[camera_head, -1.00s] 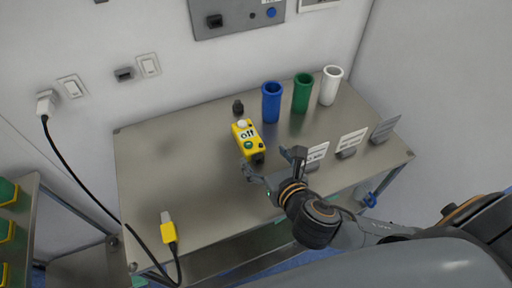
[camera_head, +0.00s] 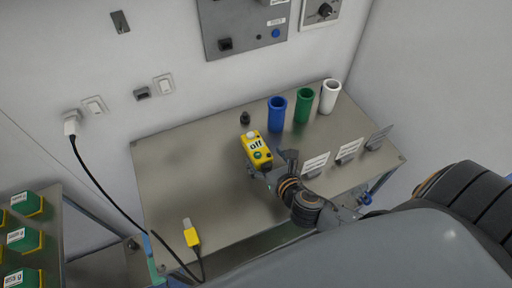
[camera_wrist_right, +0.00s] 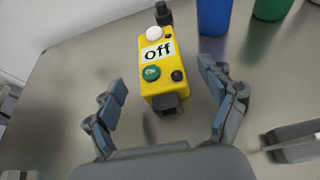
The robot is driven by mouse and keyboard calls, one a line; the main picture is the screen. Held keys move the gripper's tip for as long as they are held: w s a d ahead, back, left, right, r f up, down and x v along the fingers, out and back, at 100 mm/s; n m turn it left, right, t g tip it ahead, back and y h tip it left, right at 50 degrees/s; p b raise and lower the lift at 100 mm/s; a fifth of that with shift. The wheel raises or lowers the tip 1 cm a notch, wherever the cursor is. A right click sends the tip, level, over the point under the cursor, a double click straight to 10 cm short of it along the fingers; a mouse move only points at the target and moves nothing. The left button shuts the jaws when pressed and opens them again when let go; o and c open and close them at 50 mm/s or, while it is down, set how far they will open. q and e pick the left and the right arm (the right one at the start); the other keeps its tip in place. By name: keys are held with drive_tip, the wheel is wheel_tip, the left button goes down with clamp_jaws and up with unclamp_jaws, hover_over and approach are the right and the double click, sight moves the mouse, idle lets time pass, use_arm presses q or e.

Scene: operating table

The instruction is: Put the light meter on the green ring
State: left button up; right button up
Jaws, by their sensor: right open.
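A yellow box (camera_head: 256,147) labelled "off", with a white dome and a green button, lies on the metal table and looks like the light meter. In the right wrist view the box (camera_wrist_right: 162,72) lies ahead of my right gripper (camera_wrist_right: 160,80), its near end between the spread fingers. In the head view my right gripper (camera_head: 270,167) is open and empty at the box's near end. A green cylinder (camera_head: 303,106) with an open round rim stands at the back; I make out no separate green ring. My left gripper is out of view.
A blue cylinder (camera_head: 277,115) and a white one (camera_head: 329,97) flank the green one. Small label cards (camera_head: 349,148) stand at the right. A yellow plug (camera_head: 192,236) with a black cable lies front left. The table's left half (camera_head: 185,175) is mostly clear.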

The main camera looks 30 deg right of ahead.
sight(260, 152)
drive_tip(key=p+x, duration=0.1)
drive_tip(key=x, duration=0.4)
drive_tip(key=shift+w, duration=0.15)
drive_tip(key=shift+w+f, duration=0.25)
drive_tip(key=shift+w, duration=0.3)
drive_tip(key=c, duration=1.5)
drive_tip(key=shift+r, duration=0.1)
